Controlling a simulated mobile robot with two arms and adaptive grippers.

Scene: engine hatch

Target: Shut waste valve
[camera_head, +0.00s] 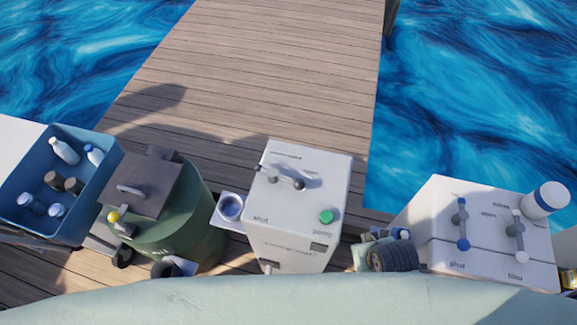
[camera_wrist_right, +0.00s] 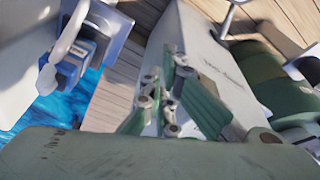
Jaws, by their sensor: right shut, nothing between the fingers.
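The middle white box (camera_head: 297,205) carries a lever (camera_head: 282,178) with dark knobs on its top, a green button (camera_head: 326,216) and a "shut" label. The right white box (camera_head: 480,235) carries a blue-tipped lever (camera_head: 461,224) and a white-tipped lever (camera_head: 517,231), with small labels beside them. Which lever is the waste valve cannot be read. My right gripper (camera_wrist_right: 165,103) is shut and empty in the right wrist view, in front of a white box face (camera_wrist_right: 222,65) with small blurred lettering. No lever shows between its fingers. My left gripper is not in view.
A blue crate (camera_head: 97,195) with several bottles stands at the left. A green drum (camera_head: 178,235) with a dark hinged box on top stands next to it. A dark coiled item (camera_head: 393,256) lies between the white boxes. The wooden pier (camera_head: 260,70) beyond is clear, with water beside it.

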